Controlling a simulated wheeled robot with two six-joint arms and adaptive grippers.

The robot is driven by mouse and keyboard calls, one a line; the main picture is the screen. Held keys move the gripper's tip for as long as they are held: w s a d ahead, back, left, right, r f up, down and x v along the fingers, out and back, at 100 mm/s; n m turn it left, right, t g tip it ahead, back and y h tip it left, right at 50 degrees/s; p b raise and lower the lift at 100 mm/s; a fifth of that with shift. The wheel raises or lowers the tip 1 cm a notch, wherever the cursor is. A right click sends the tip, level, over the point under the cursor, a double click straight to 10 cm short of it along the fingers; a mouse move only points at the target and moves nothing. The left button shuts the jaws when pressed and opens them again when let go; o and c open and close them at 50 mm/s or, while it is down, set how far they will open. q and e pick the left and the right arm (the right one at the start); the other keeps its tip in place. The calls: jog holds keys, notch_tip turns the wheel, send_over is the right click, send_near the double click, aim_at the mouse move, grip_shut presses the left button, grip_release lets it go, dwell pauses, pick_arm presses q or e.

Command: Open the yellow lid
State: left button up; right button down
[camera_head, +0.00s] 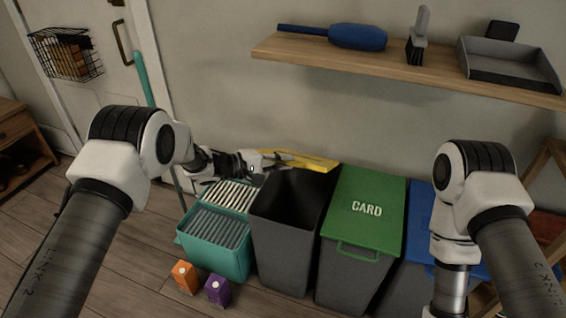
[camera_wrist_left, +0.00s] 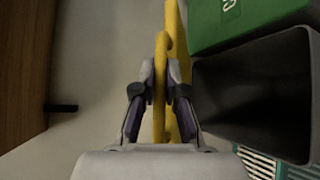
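The yellow lid (camera_head: 312,163) stands raised at the back of the grey bin (camera_head: 280,235), near the wall, and the bin's dark inside shows. My left gripper (camera_head: 287,160) is at the lid. In the left wrist view the lid (camera_wrist_left: 185,120) is edge-on, and its yellow handle (camera_wrist_left: 161,75) runs between the fingers of my left gripper (camera_wrist_left: 160,92), which look closed on it. The open grey bin (camera_wrist_left: 250,95) is to the right there. My right arm reaches down at the right of the head view; its gripper is out of the picture.
A green CARD lid (camera_head: 366,208) covers the neighbouring bin, with a blue lid (camera_head: 418,210) beyond. A teal crate (camera_head: 215,255) stands left of the open bin. Orange (camera_head: 185,277) and purple (camera_head: 218,290) cartons stand on the floor. A wooden shelf (camera_head: 400,72) is above.

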pick_arm(q)
jog(key=o, duration=0.4)
jog(key=v, duration=1.2)
jog(key=shift+w, duration=0.1)
